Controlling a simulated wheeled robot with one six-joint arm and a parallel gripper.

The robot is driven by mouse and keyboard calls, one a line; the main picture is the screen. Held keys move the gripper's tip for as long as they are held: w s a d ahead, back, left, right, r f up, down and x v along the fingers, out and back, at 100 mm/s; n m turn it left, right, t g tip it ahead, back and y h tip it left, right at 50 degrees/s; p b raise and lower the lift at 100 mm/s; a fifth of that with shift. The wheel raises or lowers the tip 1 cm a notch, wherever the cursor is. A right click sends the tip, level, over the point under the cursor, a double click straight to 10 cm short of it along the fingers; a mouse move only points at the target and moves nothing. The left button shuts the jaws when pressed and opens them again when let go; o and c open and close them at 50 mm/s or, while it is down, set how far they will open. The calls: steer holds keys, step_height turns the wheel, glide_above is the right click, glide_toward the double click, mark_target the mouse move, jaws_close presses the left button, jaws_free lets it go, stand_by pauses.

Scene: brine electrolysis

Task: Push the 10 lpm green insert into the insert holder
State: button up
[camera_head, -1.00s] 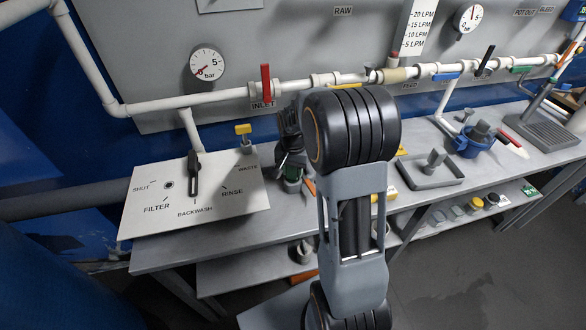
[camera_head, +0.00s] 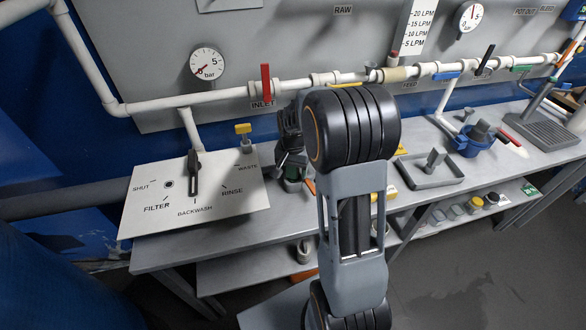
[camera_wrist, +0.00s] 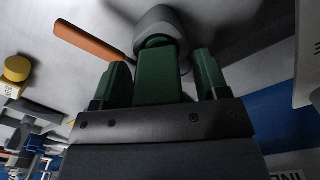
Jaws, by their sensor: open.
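The green insert (camera_wrist: 157,88) is a dark green block in the middle of the wrist view. Its far, rounded end meets the grey insert holder (camera_wrist: 160,20), and how deep it sits there cannot be told. My gripper (camera_wrist: 158,66) is open, with one dark green finger on each side of the block and a visible gap to each. In the head view my gripper (camera_head: 291,166) points down at the bench behind my arm. A bit of green shows below it there, but the insert and holder are mostly hidden.
An orange bar (camera_wrist: 88,41) lies beside the holder. A yellow-capped part (camera_wrist: 16,68) is at the left of the wrist view. The valve panel (camera_head: 215,205) stands left of my gripper, and the inlet pipe (camera_head: 220,98) with its red handle (camera_head: 266,82) runs behind. A grey tray (camera_head: 432,182) is at right.

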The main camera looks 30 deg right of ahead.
steer(key=shift+r, duration=0.1)
step_height(320, 180, up, 14)
steer(key=shift+f, duration=0.2)
stand_by(0.4)
